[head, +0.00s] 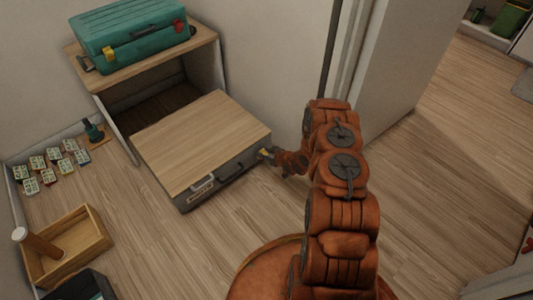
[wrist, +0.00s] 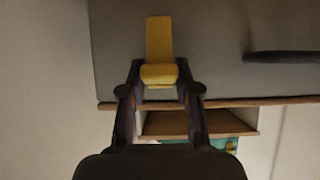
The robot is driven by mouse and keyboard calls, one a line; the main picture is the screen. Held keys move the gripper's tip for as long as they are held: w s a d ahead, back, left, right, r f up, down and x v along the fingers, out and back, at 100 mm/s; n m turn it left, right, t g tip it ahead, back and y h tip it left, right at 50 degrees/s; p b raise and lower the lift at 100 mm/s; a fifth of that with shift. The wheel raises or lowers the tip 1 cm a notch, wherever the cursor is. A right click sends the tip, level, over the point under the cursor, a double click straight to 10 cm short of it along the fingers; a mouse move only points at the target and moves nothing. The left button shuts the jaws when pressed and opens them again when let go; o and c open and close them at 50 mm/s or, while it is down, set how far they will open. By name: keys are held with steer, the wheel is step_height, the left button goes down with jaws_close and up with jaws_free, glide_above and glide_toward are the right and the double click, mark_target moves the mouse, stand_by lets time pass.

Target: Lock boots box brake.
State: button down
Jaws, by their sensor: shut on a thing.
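The boots box (head: 200,140) is a low box with a light wooden top and a grey front, standing on the floor partly out of the wooden bed-like unit. Its front has a dark handle (head: 217,177) and a small label too small to read. A yellow brake lever (head: 264,152) sits at the right end of the front. In the wrist view the yellow lever (wrist: 159,45) lies against the grey front (wrist: 215,60). My gripper (head: 272,155) is shut on the lever's end, with one finger on each side of it in the wrist view (wrist: 158,77).
A teal case (head: 130,35) lies on the wooden unit (head: 205,40) behind the box. A wooden tray (head: 85,265) and several small cards stand at the left. A door frame (head: 385,90) rises right of my arm. The floor before the box is clear.

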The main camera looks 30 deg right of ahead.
steer(key=shift+w+a+r+g+p, duration=0.15)
steer(key=shift+w+g+p, duration=0.15)
steer(key=shift+g, duration=0.2)
steer(key=c, duration=0.8)
jaws_free()
steer(key=shift+s, duration=0.1)
steer(key=v, duration=1.2)
